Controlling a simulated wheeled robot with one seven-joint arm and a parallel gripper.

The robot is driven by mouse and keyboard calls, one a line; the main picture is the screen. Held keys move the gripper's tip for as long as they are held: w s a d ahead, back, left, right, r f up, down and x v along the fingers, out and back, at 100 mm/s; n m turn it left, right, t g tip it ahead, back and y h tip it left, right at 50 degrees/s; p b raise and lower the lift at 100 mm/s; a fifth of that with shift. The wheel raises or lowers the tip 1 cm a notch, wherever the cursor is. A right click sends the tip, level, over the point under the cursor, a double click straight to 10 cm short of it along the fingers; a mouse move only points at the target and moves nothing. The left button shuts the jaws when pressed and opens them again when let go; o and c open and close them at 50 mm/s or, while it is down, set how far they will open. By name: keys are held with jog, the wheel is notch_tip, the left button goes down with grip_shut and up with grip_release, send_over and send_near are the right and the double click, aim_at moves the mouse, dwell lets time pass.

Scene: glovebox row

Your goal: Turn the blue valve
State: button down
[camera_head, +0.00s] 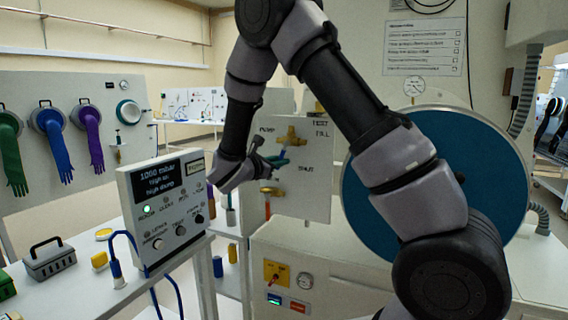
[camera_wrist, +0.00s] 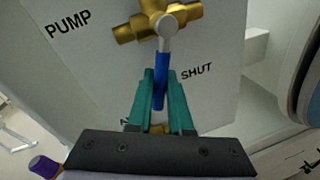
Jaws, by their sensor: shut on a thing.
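The blue valve handle (camera_wrist: 160,78) hangs from a round grey hub on a brass valve body (camera_wrist: 142,24) in the wrist view. The handle points down, near the word SHUT on the panel. My gripper (camera_wrist: 161,92) has its two green fingers closed on the lower part of the blue handle, one on each side. In the head view my gripper (camera_head: 268,158) is at the panel, and the brass valve body (camera_head: 291,137) shows just beyond it. The blue handle is mostly hidden there by my gripper.
The white panel (camera_head: 316,190) carries PUMP, TEST, FILL and SHUT labels. Another brass valve (camera_head: 270,191) with a red handle sits below. A control box (camera_head: 168,210) stands on the bench at left. A large blue round door (camera_head: 500,165) is behind my arm at right.

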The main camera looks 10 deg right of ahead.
jog(key=m, duration=0.1)
jog(key=w+a+r+m, duration=0.1)
jog(key=m, duration=0.1)
jog(key=shift+a+y, duration=0.25)
jog(key=shift+y, duration=0.15)
jog(key=shift+w+a+r+m+y, duration=0.25)
jog(key=shift+r+m, duration=0.15)
jog(key=shift+m, duration=0.55)
jog(key=shift+w+a+r+m+y, duration=0.1)
jog(key=shift+a+r+m+y, duration=0.2)
jog(key=shift+m, duration=0.65)
jog(key=shift+r, duration=0.1)
jog(key=c, duration=0.8)
grip_release()
jog(key=shift+c, duration=0.2)
jog(key=v, duration=1)
jog(key=shift+s+a, duration=0.2)
jog(key=shift+s, duration=0.1)
